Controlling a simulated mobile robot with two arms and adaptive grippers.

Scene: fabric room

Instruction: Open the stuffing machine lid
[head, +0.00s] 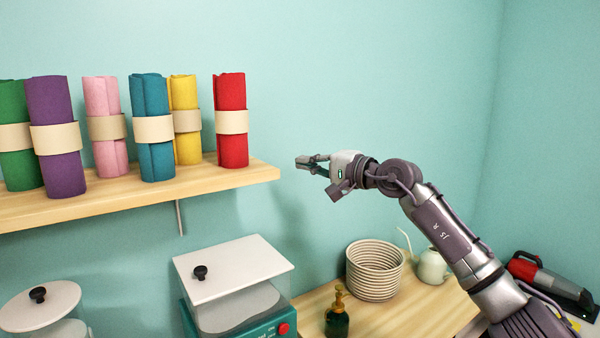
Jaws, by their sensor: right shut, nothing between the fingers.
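The stuffing machine (240,318) has a teal base with a red button and a clear container. Its white square lid (240,265) with a black knob (200,272) lies on top, slightly tilted in the picture. My right gripper (308,162) is shut and empty, up in the air to the right of the shelf end, above and to the right of the lid. It is apart from the lid and the shelf. My left gripper does not show.
A wooden shelf (262,174) at the left holds several rolled fabrics, the red roll (231,90) nearest its right end. A round white lid (40,306) stands lower left. On the wooden counter (312,302) are a dark green bottle (338,320), a coiled basket (374,270) and a watering can (433,267).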

